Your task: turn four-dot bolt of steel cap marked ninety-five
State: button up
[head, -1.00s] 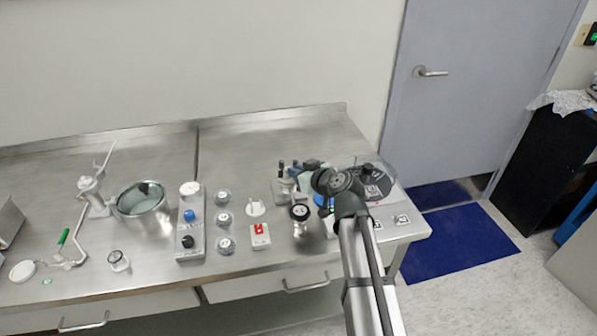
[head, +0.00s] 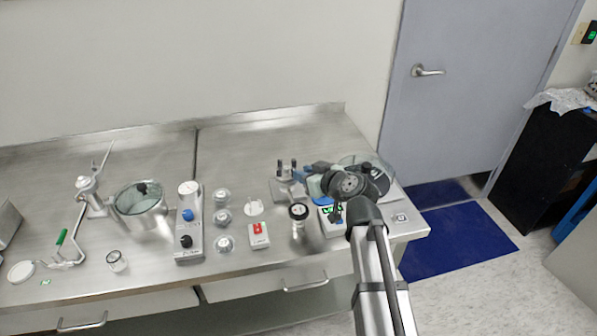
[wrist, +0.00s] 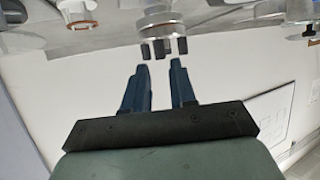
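My gripper (head: 309,172) is at the right part of the steel bench, beside a small stand with upright dark posts (head: 287,180). The wrist view shows its two blue fingers (wrist: 160,78) apart with nothing between them. Just beyond the fingertips is a round steel piece (wrist: 160,22) with several short dark prongs, apart from the fingers. I cannot read any ninety-five marking or make out dots on bolts.
A grey box with knobs (head: 189,235), a red-switch box (head: 259,235) and a black-topped gauge (head: 299,212) stand left of my arm. A steel pot (head: 140,205) is farther left. A display box (head: 333,228) sits by the arm. Bare bench lies behind.

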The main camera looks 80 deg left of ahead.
jog(key=v, duration=0.9)
jog(key=shift+d, duration=0.15)
jog(key=shift+w, duration=0.1)
jog(key=w+a+m, duration=0.1)
jog(key=w+a, duration=0.5)
jog(key=w, duration=0.5)
jog(key=s+a+f+n+g+h, duration=0.1)
jog(key=s+a+n+g, duration=0.1)
jog(key=s, duration=0.3)
jog(key=s+a+f+n+g+h, duration=0.2)
jog(key=s, duration=0.3)
jog(key=s+a+f+n+g+h, duration=0.1)
jog(key=s+a+f+n, duration=0.1)
jog(key=s, duration=0.3)
jog(key=shift+s+a+f+n+g, duration=0.15)
jog(key=shift+n+g, duration=0.25)
jog(key=shift+n, duration=0.2)
